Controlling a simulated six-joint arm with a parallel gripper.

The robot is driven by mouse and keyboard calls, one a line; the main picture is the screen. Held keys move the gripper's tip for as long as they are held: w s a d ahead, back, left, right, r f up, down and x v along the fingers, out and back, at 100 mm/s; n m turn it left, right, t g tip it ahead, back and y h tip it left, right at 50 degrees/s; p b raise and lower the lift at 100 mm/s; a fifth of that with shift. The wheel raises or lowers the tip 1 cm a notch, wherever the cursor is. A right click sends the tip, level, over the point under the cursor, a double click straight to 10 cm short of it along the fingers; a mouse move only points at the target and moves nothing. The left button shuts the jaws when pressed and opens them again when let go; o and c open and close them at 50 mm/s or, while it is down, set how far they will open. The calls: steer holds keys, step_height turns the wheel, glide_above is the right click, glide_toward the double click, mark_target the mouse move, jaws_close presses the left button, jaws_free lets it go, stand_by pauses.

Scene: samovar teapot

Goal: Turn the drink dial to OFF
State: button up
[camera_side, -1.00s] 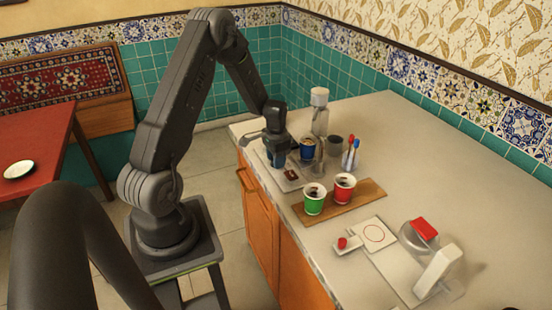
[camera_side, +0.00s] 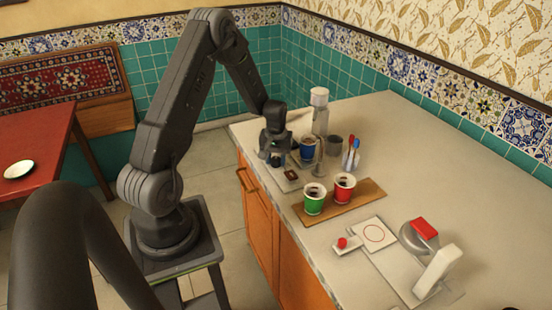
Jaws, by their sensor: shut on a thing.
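My gripper (camera_side: 276,160) points down over the left end of a small pale drink station (camera_side: 288,186) near the counter's left edge. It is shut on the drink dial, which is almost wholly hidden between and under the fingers. The dial's pointer and its OFF mark are too small or covered to read. A small dark label or panel (camera_side: 291,175) shows on the station just right of the fingers. A blue cup (camera_side: 307,149) stands close behind and right of my gripper.
A green cup (camera_side: 314,199) and a red cup (camera_side: 344,187) with dark drink stand on a wooden board (camera_side: 368,193). A tall pale-topped bottle (camera_side: 319,108) and a holder with red and blue sticks (camera_side: 351,157) stand behind.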

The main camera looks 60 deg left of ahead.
mark_target(276, 159)
steer(key=shift+n, duration=1.2)
steer(key=o, duration=0.9)
step_height(276, 159, up, 14)
steer(key=shift+f, duration=0.1)
steer(key=d+r+m+t, duration=0.1)
steer(key=d+r+m, duration=0.2)
steer(key=d+r, duration=0.55)
steer(key=s+d+r+m+t, duration=0.1)
steer(key=s+d+r+m, duration=0.1)
steer(key=s+d, duration=0.3)
steer(key=s+d+r+m+t, duration=0.2)
steer(key=s+d+m, duration=0.3)
steer(key=d, duration=0.2)
steer(key=s+d+r+m+t, duration=0.1)
steer(key=s+d+r+m, duration=0.1)
steer(key=s+d, duration=0.3)
steer(key=shift+d+m+t, duration=0.3)
steer(key=shift+d+m, duration=0.4)
steer(key=shift+d, duration=0.4)
